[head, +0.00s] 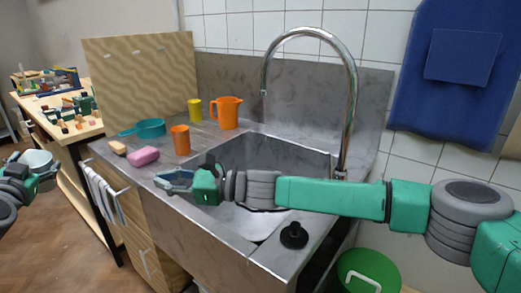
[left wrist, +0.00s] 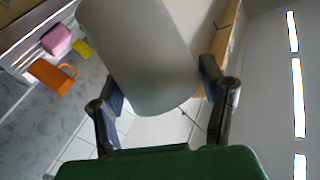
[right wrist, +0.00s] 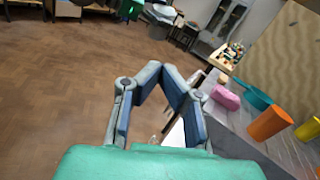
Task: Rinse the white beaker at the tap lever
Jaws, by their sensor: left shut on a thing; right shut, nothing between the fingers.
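The white beaker (head: 38,161) is at the left edge of the head view, out over the floor and away from the sink. My left gripper (head: 22,170) is shut on it; the left wrist view shows the beaker (left wrist: 145,50) between the two fingers. My right gripper (head: 168,179) is shut and empty near the front edge of the counter, its arm crossing in front of the sink. In the right wrist view its fingertips (right wrist: 160,70) meet. The tall chrome tap (head: 352,95) arches over the grey sink (head: 270,150). I cannot make out its lever.
An orange jug (head: 226,112), yellow cup (head: 194,109), orange cup (head: 180,140), teal pan (head: 151,128), pink sponge (head: 143,156) and tan sponge (head: 117,147) stand left of the sink. A black knob-like thing (head: 293,235) sits on the front rim. A green bucket (head: 368,272) stands below right.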

